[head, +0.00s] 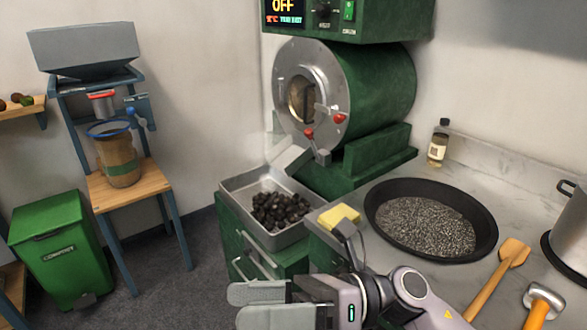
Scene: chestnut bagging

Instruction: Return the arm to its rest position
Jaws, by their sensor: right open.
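My right gripper (262,304) is at the bottom centre of the head view. Its two grey fingers point left, apart and with nothing between them. My right arm comes in from the lower right, and the gripper is in front of the green cabinet, near the counter's front edge. A metal tray (236,193) with dark chestnuts (279,210) stands beyond the gripper, under the mouth of the green roaster drum (384,82). My left gripper does not show.
A yellow sponge (339,216) lies at the counter edge near my right arm. A green bin (60,250) and a stand with a sack stand left.

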